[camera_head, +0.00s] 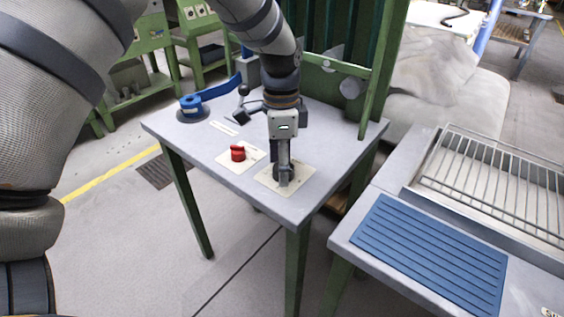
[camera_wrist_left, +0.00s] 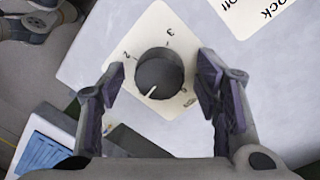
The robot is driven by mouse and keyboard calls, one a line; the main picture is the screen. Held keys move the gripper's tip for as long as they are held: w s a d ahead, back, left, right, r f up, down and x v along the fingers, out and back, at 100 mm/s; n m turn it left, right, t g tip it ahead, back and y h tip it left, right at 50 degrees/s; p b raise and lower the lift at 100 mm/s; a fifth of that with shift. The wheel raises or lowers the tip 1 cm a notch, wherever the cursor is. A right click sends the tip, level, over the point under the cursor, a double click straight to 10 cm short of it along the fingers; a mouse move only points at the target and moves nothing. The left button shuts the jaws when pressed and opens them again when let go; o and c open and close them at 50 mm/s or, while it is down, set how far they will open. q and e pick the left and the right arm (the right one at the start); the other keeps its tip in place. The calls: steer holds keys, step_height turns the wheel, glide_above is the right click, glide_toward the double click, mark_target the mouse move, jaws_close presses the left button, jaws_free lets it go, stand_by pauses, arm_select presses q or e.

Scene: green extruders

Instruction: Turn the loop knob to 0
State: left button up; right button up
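The black round loop knob (camera_wrist_left: 160,73) sits on a cream dial plate (camera_wrist_left: 150,35) marked 2 and 3; another mark at lower right is unclear. Its white pointer line points down and slightly left in the wrist view. My left gripper (camera_wrist_left: 166,88) is open, its fingers on either side of the knob with visible gaps. In the head view my left gripper (camera_head: 284,170) points down over the knob's plate (camera_head: 298,183) near the table's front corner and mostly hides the knob. My right gripper is in neither view.
A red knob (camera_head: 238,153) on its own plate stands to the left on the grey table (camera_head: 325,165). A blue-handled part (camera_head: 195,104) and a small black lever (camera_head: 243,91) lie farther back. A green frame rises behind. A blue ribbed mat (camera_head: 430,255) is at right.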

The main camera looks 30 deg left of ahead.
arm_select(q)
steer(key=c, duration=1)
steer(key=shift+o, duration=0.2)
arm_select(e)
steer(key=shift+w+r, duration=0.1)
arm_select(q)
steer(key=n+p, duration=0.1)
steer(key=n, duration=0.1)
steer(key=shift+r+n, duration=0.2)
steer(key=shift+n, duration=0.2)
steer(key=n+p, duration=0.1)
steer(key=n, duration=0.2)
steer(key=shift+s+f+n, duration=0.1)
steer(key=shift+n, duration=0.2)
steer(key=n+p, duration=0.1)
steer(key=n, duration=0.3)
steer(key=shift+d+n+t, duration=0.1)
steer(key=shift+n+t, duration=0.2)
steer(key=n, duration=0.4)
steer(key=shift+d+f+n, duration=0.1)
steer(key=shift+f+n, duration=0.05)
steer(key=shift+n, duration=0.25)
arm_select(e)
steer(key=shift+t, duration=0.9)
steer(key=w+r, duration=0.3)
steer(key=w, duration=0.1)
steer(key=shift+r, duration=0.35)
arm_select(q)
steer(key=shift+s, duration=0.1)
